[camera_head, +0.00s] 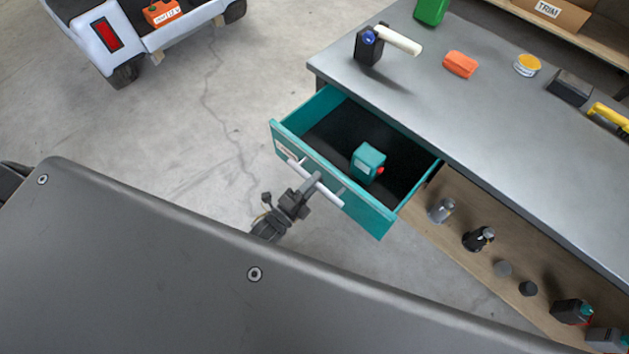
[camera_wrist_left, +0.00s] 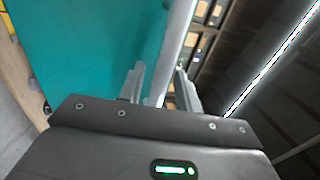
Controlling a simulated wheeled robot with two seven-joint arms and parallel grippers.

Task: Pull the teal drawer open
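The teal drawer (camera_head: 350,205) is pulled well out from under the grey workbench. A teal container with a red cap (camera_head: 368,162) stands inside it on a black liner. The drawer's pale bar handle (camera_head: 327,194) runs along its front. My left gripper (camera_head: 312,184) is at the middle of the handle. In the left wrist view, the two fingers of my left gripper (camera_wrist_left: 161,78) stand apart on either side of the handle bar (camera_wrist_left: 178,40), with a gap showing beside the left finger. The teal drawer front (camera_wrist_left: 85,50) fills the left side. My right gripper is not in view.
The workbench top (camera_head: 480,120) holds a dark device with a white handle (camera_head: 385,43), an orange block (camera_head: 460,64) and a yellow tin (camera_head: 527,65). Several items stand on the lower shelf (camera_head: 465,265). A white cart (camera_head: 150,30) is at upper left. Floor left of the drawer is clear.

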